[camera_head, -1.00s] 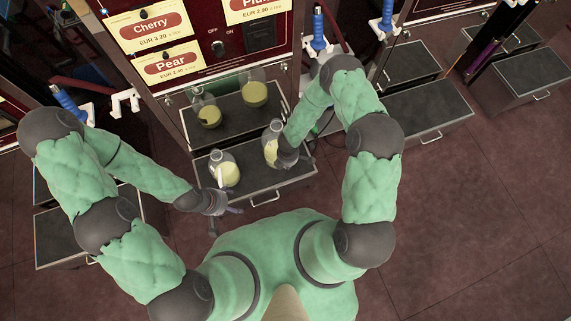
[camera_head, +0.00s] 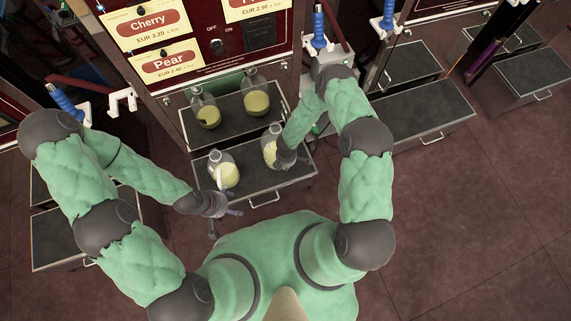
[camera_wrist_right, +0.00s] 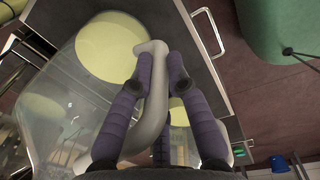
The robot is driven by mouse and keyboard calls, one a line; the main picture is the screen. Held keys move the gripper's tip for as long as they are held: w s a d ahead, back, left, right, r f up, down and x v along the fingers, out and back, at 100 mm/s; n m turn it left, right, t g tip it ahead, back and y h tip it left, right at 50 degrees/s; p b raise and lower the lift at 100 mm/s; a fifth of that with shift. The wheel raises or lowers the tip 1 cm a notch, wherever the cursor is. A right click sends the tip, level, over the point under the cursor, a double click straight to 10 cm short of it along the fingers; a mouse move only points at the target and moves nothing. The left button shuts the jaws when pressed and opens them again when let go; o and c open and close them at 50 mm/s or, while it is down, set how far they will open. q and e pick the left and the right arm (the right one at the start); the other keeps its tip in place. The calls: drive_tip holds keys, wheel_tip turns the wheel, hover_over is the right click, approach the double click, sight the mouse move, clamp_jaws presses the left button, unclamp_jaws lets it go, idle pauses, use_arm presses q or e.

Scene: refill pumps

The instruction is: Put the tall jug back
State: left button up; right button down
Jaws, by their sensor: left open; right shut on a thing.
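My right gripper (camera_head: 284,158) is shut on the white handle (camera_wrist_right: 151,100) of a clear jug (camera_head: 270,144) with pale yellow liquid. That jug is upright over the right part of the front tray; contact with the tray is unclear. Another jug (camera_head: 223,172) with yellow liquid and a white handle stands left of it on the tray. Two more jugs, left (camera_head: 206,110) and right (camera_head: 256,96), stand on the shelf behind. The held jug looks rather tall, but its lower part is partly hidden. My left gripper (camera_head: 228,210) is open and empty, in front of the tray's left corner.
The front tray (camera_head: 260,188) has a dark top and a handle on its front. The back shelf (camera_head: 231,125) sits under the red machine (camera_head: 215,75) with price signs. Side drawers (camera_head: 425,110) stand to the right. Floor is open at the lower right.

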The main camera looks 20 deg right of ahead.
drive_tip(key=shift+w, duration=0.1)
drive_tip(key=c, duration=1.2)
unclamp_jaws()
drive_tip(key=shift+r, duration=0.15)
wheel_tip(320, 180, up, 12)
drive_tip(key=f+p, duration=0.1)
drive_tip(key=p, duration=0.3)
drive_tip(key=s+a+r+m+y, duration=0.2)
drive_tip(key=s+a+r+m, duration=0.1)
drive_tip(key=s+m, duration=0.4)
drive_tip(key=s+a+r+m+y, duration=0.2)
drive_tip(key=s+r+m, duration=0.3)
drive_tip(key=m, duration=0.8)
drive_tip(key=shift+s+a+r+m, duration=0.3)
drive_tip(key=shift+s+a+r, duration=0.1)
drive_tip(key=shift+s, duration=1.2)
